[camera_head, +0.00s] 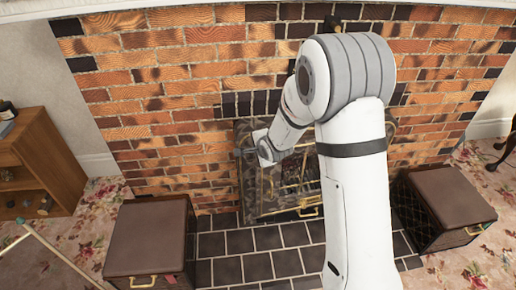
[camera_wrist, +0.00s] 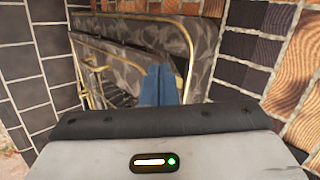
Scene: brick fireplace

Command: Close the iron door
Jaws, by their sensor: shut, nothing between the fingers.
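The iron door (camera_head: 268,190) is a grey-brown mottled panel with gold trim, set at the fireplace opening in the brick wall. In the wrist view the mottled, gold-edged ironwork (camera_wrist: 205,45) fills the upper middle, with dark bars beside it. My gripper (camera_wrist: 158,84) is shut and empty, its blue fingers pointing at the ironwork. I cannot tell whether they touch it. In the head view my gripper (camera_head: 241,153) is small, at the upper left of the fireplace. My arm hides the right part of the fireplace, and how far the door stands open is unclear.
A brown box (camera_head: 150,238) stands left of the dark tiled hearth (camera_head: 255,240), and a similar box (camera_head: 447,207) stands right of it. A wooden shelf (camera_head: 40,160) is at the far left. A thin pole (camera_head: 55,252) slants across the lower left.

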